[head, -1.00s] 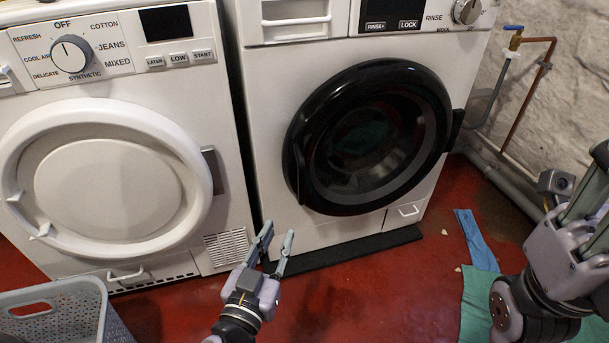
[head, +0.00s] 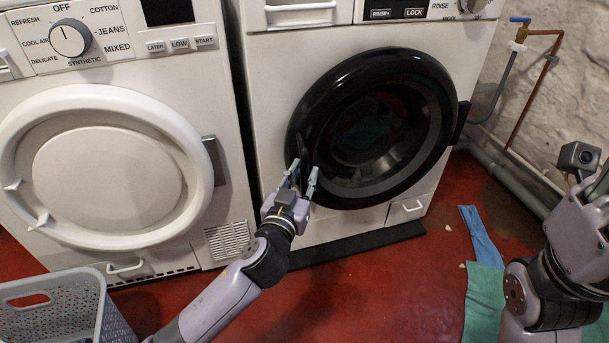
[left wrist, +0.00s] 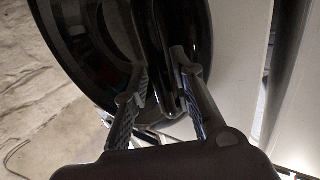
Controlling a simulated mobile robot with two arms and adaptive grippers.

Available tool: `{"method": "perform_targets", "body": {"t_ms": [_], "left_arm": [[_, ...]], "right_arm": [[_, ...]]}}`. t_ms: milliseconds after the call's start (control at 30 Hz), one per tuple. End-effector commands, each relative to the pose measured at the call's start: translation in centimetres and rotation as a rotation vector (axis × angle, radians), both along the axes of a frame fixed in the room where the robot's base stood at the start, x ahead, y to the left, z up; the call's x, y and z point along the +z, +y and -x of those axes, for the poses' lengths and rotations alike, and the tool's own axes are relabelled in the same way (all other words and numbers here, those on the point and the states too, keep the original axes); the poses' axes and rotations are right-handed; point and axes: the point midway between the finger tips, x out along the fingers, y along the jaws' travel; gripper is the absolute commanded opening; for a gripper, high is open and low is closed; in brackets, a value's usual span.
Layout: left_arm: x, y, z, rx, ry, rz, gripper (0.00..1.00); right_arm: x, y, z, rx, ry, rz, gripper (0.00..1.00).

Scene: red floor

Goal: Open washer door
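The washer is the right-hand white machine with a round black door (head: 425,165), which looks shut. The door's dark handle (head: 303,147) is at its left rim. My left gripper (head: 303,175) is at the lower left of the door, just by the handle, with its fingers apart. In the left wrist view the fingers (left wrist: 160,75) stand apart on either side of a dark edge of the door at the handle; I cannot tell whether they touch it. My right gripper (head: 600,185) is at the right edge, partly cut off, its fingertips not clear.
A white dryer (head: 222,120) stands to the left of the washer. A grey laundry basket (head: 108,318) is at the lower left. Blue cloth (head: 480,236) and green cloth (head: 482,295) lie on the red floor at right. Pipes (head: 530,95) run along the wall.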

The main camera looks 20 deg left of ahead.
Motion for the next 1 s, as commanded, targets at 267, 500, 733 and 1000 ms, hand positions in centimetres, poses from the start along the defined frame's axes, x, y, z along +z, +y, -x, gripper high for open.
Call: {"method": "perform_targets", "body": {"t_ms": [267, 500, 733, 1000], "left_arm": [[0.02, 0.03, -1.08, 0.001, 0.0, -0.001, 0.24], [0.04, 0.03, -1.06, 0.001, 0.0, -0.001, 0.2], [0.04, 0.03, -1.05, 0.001, 0.0, -0.001, 0.04], [0.04, 0.02, -1.04, 0.001, 0.0, -0.001, 0.0]], "right_arm": [[0.55, -0.12, 1.0, 0.002, -0.035, -0.004, 0.4], [0.54, -0.11, 0.88, 0.001, -0.032, -0.003, 0.4], [0.4, -0.03, 0.48, 0.0, -0.022, -0.002, 0.4], [0.34, 0.0, 0.3, 0.0, -0.018, -0.001, 0.4]]}}
